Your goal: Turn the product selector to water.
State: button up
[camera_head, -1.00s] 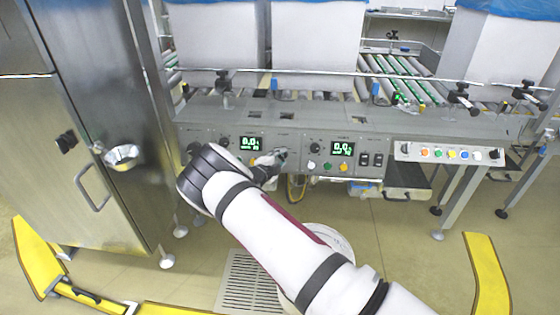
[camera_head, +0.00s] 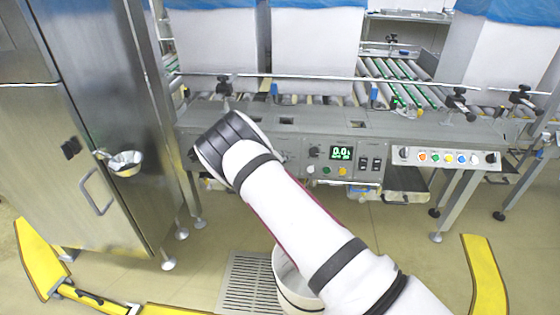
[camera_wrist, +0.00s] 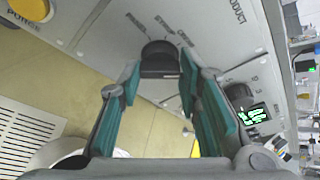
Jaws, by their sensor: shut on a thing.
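The product selector is a black knob (camera_wrist: 160,53) on a grey panel in the wrist view. The word PRODUCT is printed beside it, and smaller labels fan out around it, too small to read surely. My gripper (camera_wrist: 159,74) has its green-padded fingers on either side of the knob, shut on it. I cannot tell which label the knob points at. In the head view my arm hides the gripper and the selector.
The control panel (camera_head: 368,150) has a lit display (camera_head: 341,153) and several buttons. A steel cabinet (camera_head: 95,120) stands at the left. A white bucket (camera_head: 290,285) is on the floor below my arm. A button box (camera_head: 447,157) sits at the right.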

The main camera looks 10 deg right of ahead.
jog(key=m+y+p, duration=0.2)
jog(key=m+p, duration=0.2)
jog(key=shift+d+r+m+p, duration=0.1)
jog(key=shift+d+m+p, duration=0.05)
jog(key=shift+m+p, duration=0.15)
dwell(0.6)
jog(key=o, duration=1.1)
jog(key=shift+o, duration=0.2)
jog(key=v, duration=1.2)
jog(key=shift+d, duration=0.15)
jog(key=shift+r, duration=0.15)
